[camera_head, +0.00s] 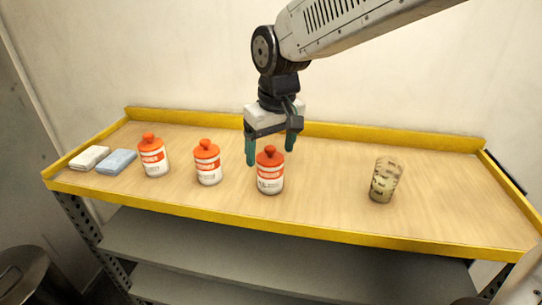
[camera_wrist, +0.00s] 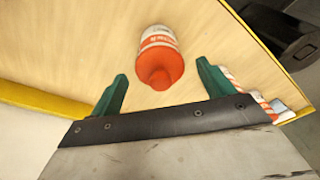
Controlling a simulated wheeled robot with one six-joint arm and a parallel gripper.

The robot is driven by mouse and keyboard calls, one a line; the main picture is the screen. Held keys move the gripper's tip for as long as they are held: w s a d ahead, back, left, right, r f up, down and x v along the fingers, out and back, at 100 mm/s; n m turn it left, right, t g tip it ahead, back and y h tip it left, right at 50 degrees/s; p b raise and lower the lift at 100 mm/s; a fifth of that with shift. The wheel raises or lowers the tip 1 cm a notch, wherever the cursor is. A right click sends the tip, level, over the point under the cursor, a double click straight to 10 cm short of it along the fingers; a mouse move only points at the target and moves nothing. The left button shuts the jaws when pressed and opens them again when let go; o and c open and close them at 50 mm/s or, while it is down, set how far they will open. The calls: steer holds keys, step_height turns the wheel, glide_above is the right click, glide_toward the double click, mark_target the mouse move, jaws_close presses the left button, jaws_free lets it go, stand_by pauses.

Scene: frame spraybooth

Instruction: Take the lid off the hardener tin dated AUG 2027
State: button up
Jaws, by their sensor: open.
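Three white tins with orange lids and orange knobs stand upright on the wooden bench: a left tin (camera_head: 153,157), a middle tin (camera_head: 207,163) and a right tin (camera_head: 270,172). Their labels are too small for me to read any date. My gripper (camera_head: 270,152) is open and empty, fingers pointing down, just above and behind the right tin's lid. In the wrist view my gripper (camera_wrist: 163,88) has its two green fingers apart, with the orange lid (camera_wrist: 160,70) of one tin showing between and beyond them. I cannot see either finger touching it.
A pale block (camera_head: 90,157) and a blue block (camera_head: 117,161) lie at the bench's left end. A clear cup with dark markings (camera_head: 385,180) stands to the right. A yellow raised edge (camera_head: 200,202) runs round the bench (camera_head: 330,190). The bench between the right tin and the cup is clear.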

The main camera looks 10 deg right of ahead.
steer(key=c, duration=1)
steer(key=shift+r, duration=0.1)
steer(key=shift+c, duration=0.2)
